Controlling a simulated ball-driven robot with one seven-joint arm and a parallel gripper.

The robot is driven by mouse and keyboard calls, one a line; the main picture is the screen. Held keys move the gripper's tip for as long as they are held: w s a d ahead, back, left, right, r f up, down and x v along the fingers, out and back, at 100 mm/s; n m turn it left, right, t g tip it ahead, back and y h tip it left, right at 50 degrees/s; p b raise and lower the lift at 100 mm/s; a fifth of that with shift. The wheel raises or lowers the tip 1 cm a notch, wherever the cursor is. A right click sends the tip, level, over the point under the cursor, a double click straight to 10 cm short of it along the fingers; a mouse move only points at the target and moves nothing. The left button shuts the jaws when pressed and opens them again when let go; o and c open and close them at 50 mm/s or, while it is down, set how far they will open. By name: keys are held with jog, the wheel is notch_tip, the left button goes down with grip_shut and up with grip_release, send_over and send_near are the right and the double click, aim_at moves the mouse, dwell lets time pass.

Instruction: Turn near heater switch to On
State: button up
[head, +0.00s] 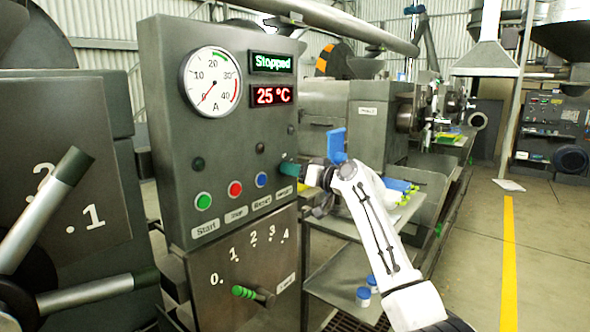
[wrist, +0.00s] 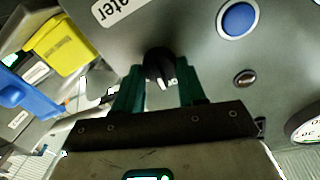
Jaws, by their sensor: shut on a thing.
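The near heater switch is a small black knob (wrist: 160,65) on the grey control panel (head: 160,110), beside a label ending in "ater". My gripper (wrist: 161,78) has its two green fingers on either side of the knob and is shut on it. In the head view my gripper (head: 288,169) reaches the panel's right edge, and its fingers hide the knob. White marks show between the fingers by the knob, too small to read. The display (head: 272,63) reads "Stopped" and the red one (head: 271,95) reads 25 °C.
Green (head: 203,201), red (head: 235,188) and blue (head: 261,179) buttons sit left of my gripper. A green-handled lever (head: 250,293) is below, near a 0 to 4 scale. A shelf (head: 345,275) with blue-capped containers stands right of the panel. Floor is open further right.

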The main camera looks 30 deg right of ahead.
jog(key=shift+d+m+g+p, duration=0.1)
jog(key=shift+m+g+p, duration=0.15)
jog(key=shift+m+p, duration=1.75)
jog(key=shift+d+m+g+p, duration=0.2)
jog(key=shift+m+p, duration=0.6)
jog(key=shift+m, duration=2.3)
jog(key=o, duration=1.1)
jog(key=shift+a, duration=0.1)
jog(key=shift+c, duration=0.2)
jog(key=b+v, duration=0.2)
jog(key=v, duration=0.8)
jog(key=shift+s+d+y, duration=0.3)
jog(key=shift+f, duration=0.1)
